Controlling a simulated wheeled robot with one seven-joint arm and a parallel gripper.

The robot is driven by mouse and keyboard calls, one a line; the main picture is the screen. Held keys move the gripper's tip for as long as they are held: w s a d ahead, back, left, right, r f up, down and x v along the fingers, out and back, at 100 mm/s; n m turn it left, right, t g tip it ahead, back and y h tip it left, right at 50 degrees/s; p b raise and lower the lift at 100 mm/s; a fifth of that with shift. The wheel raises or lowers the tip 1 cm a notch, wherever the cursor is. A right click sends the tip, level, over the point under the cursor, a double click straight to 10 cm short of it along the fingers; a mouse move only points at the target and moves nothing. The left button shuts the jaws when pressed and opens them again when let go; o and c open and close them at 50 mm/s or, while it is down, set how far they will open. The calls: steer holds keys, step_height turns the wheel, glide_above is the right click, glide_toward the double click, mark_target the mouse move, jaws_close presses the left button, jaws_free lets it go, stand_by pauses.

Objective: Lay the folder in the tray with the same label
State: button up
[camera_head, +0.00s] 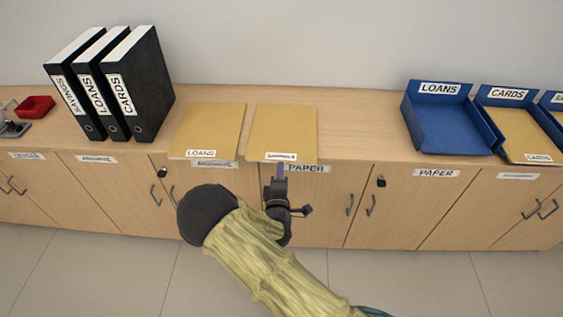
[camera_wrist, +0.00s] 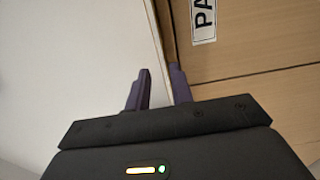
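Two tan folders lie flat at the front of the counter. The left folder (camera_head: 211,128) is labelled LOANS; the right folder (camera_head: 284,128) has a longer label too small to read, and its front edge reaches the counter's front edge. Blue trays stand at the right: a LOANS tray (camera_head: 447,138), empty, a CARDS tray (camera_head: 490,122) holding a tan folder (camera_head: 532,143), and a third (camera_head: 557,98) cut off by the frame. My gripper (camera_head: 281,168) is at the right folder's front edge. In the wrist view its fingers (camera_wrist: 159,72) are apart, with a thin edge running between them.
Three black binders (camera_head: 112,85) labelled SAVINGS, LOANS and CARDS stand left of the folders. A red box (camera_head: 35,107) is at the far left. The counter (camera_head: 360,125) is clear between the right folder and the LOANS tray. Cabinet doors (camera_head: 320,205) are below.

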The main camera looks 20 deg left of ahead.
mark_target(281, 158)
steer(key=x, duration=0.4)
steer(key=shift+w+b, duration=0.15)
steer(key=shift+b, duration=0.2)
steer(key=shift+c, duration=0.4)
jaws_close()
steer(key=shift+r+p, duration=0.95)
steer(key=shift+r, duration=0.45)
steer(key=shift+f, duration=0.1)
